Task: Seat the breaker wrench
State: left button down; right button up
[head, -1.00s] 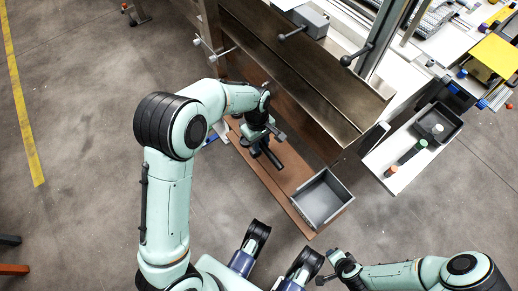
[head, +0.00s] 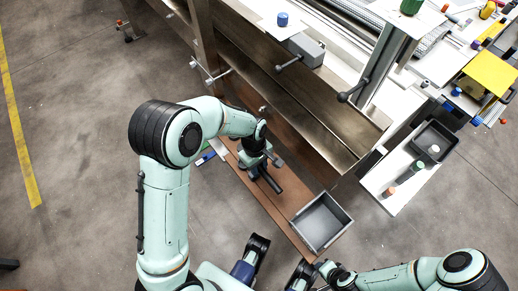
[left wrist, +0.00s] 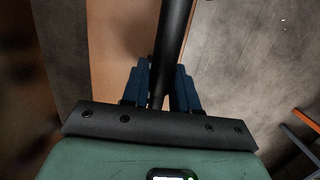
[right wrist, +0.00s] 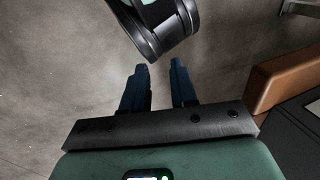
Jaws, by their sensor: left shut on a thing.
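The breaker wrench appears as a long black bar in the left wrist view (left wrist: 172,45), running up from between my blue fingers. In the head view its dark bar (head: 270,181) shows low over the brown board, below my left wrist. My left gripper (left wrist: 160,75) is shut on it. Whether the wrench touches the board, and its far end, I cannot tell. My right gripper (right wrist: 160,68) is open, with nothing between its fingers. In the head view the right hand is near the lower edge, close to the grey bin.
The grey bin (head: 343,216) stands at the near end of the brown board (head: 288,197). The metal conveyor frame (head: 290,100) runs behind it. A white shelf (head: 397,196) with a dark tray (head: 417,150) is at right. Open floor lies at left.

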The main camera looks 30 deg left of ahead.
pick_arm(q)
jog(key=shift+s+f, duration=0.1)
jog(key=shift+f, duration=0.15)
jog(key=shift+d, duration=0.1)
jog(key=shift+s, duration=0.1)
pick_arm(e)
jog(key=shift+s+r, duration=0.1)
jog(key=shift+r, duration=0.05)
